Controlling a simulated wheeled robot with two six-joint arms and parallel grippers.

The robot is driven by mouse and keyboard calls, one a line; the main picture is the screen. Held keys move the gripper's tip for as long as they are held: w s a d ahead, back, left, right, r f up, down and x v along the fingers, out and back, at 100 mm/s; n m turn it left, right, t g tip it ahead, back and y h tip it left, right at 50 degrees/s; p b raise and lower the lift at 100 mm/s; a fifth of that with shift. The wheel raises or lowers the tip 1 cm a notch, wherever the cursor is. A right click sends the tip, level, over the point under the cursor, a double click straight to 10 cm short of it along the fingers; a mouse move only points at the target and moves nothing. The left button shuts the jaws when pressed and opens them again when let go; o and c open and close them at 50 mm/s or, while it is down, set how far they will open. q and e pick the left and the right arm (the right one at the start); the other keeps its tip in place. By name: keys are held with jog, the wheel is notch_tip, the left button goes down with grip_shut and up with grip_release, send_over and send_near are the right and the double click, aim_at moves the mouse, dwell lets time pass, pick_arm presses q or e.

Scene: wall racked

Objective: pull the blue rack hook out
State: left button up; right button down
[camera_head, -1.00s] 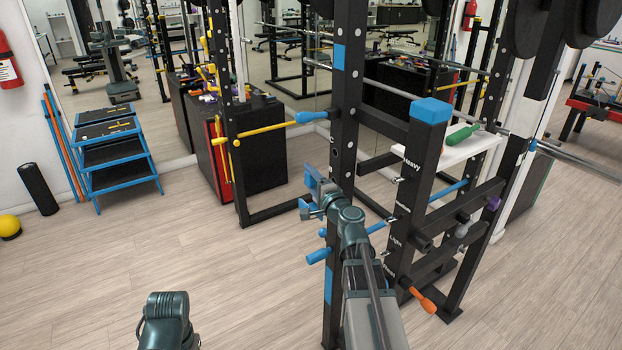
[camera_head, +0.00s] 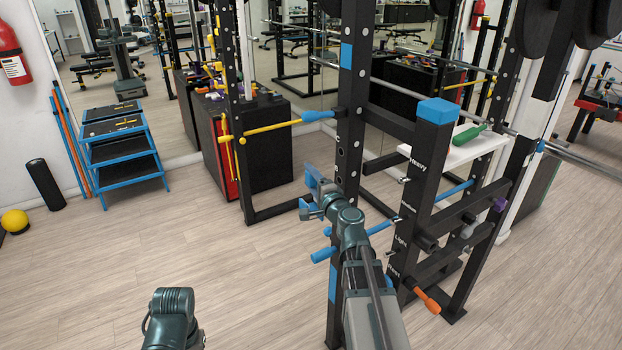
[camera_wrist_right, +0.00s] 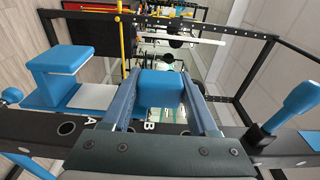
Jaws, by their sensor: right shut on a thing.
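The blue rack hook (camera_wrist_right: 160,88) shows in the right wrist view as a blue block between the fingers of my right gripper (camera_wrist_right: 163,104). The gripper is shut on it. The hook is close to the black upright, beside the letters A and B; whether it is still seated in a hole cannot be told. In the head view my right gripper (camera_head: 317,206) is left of the black upright (camera_head: 349,150), and its fingers largely hide the held part. My left arm shows at the bottom left, but its gripper is out of view.
Another blue hook-shaped bracket (camera_wrist_right: 57,62) is at the left of the wrist view, and a blue handle (camera_wrist_right: 291,112) is at the right. Blue pegs (camera_head: 323,254) stick out below my right gripper. Open floor (camera_head: 250,260) lies left of the rack.

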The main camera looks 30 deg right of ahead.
jog(key=shift+r+p, duration=3.75)
jog(key=shift+r, duration=0.15)
